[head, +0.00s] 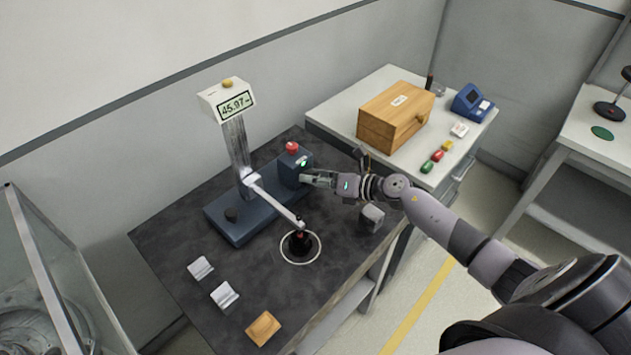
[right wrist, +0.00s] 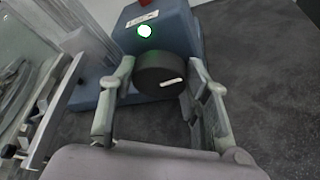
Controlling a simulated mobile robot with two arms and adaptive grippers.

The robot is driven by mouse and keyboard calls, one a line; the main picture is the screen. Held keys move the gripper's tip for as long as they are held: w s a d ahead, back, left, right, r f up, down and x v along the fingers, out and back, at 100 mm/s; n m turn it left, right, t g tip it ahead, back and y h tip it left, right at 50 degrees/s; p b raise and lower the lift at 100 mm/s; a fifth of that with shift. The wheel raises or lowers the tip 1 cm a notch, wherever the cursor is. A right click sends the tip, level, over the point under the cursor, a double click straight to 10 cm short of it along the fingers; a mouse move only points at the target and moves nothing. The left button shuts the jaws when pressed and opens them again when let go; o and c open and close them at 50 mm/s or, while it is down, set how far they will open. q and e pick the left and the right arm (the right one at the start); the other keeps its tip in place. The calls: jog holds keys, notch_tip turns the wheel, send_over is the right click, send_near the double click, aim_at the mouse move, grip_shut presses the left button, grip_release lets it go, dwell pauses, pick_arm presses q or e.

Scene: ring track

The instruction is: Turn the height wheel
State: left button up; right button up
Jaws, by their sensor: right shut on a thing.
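The height wheel (right wrist: 163,76) is a black round knob with a white mark, on the front of a blue control box (right wrist: 175,28). My right gripper (head: 306,178) is at that box in the head view. In the right wrist view its fingers are on either side of the wheel, shut on it. In the head view the gripper hides most of the wheel. The gauge's display (head: 236,105) reads 45.97. A metal arm (head: 273,201) reaches from the column (head: 238,150) to above a black piece (head: 299,243) inside a white ring. My left gripper is out of view.
A red button (head: 292,147) tops the control box, with a green light on its front. A grey block (head: 372,217) stands near my right gripper. Two metal pieces and a wooden block (head: 263,328) lie at the front. A wooden box (head: 394,117) stands on the side table.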

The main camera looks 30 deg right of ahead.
dwell(0.4)
jog(key=o, duration=1.2)
jog(key=shift+s+d, duration=0.1)
jog(key=v, duration=1.2)
jog(key=shift+f, duration=0.1)
